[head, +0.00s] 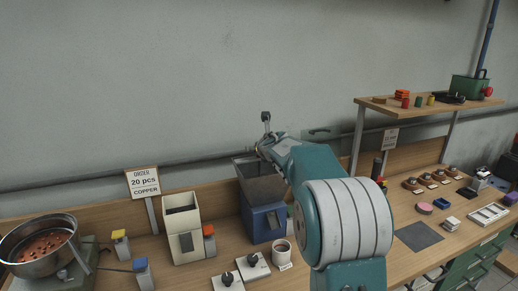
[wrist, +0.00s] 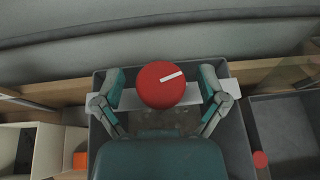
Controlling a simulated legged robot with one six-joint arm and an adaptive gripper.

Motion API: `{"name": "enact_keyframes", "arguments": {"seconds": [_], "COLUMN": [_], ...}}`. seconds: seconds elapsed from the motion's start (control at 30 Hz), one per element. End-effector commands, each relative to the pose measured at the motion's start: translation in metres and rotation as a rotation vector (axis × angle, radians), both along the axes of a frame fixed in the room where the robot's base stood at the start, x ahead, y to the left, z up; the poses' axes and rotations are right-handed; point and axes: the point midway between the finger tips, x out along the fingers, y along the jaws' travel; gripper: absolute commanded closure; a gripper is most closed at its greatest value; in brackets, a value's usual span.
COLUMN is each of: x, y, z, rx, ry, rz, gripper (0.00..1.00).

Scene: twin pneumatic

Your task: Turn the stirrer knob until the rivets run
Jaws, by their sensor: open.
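The stirrer knob (wrist: 160,84) is round and red with a white line that tilts up to the right. In the wrist view it sits over a pale crossbar (wrist: 130,99) spanning a grey hopper (wrist: 237,140). My gripper (wrist: 161,88) is open, with one finger to each side of the knob and a visible gap on both sides. In the head view my gripper (head: 262,149) is above the hopper (head: 258,182) on the blue machine (head: 264,222). The knob is hidden there. Whether rivets lie in the hopper is unclear.
A steel bowl (head: 68,222) of copper-coloured pieces stands at the far left. A cream bin (head: 182,225), an order sign for 20 copper pieces (head: 143,181) and a cup (head: 282,256) are near the machine. Dark knobs (head: 252,260) are at the front. A shelf (head: 415,106) is at right.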

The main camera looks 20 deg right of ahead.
Motion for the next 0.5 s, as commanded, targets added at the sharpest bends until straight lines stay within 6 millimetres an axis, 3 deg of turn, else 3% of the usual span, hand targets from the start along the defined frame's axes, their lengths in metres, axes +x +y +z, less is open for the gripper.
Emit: {"name": "enact_keyframes", "arguments": {"seconds": [0.23, 0.5], "x": [-0.009, -0.050], "y": [0.000, 0.004], "z": [0.005, 0.022], "rx": [-0.001, 0.000], "ry": [-0.002, -0.002], "rz": [-0.001, -0.001], "gripper": [0.08, 0.08]}}
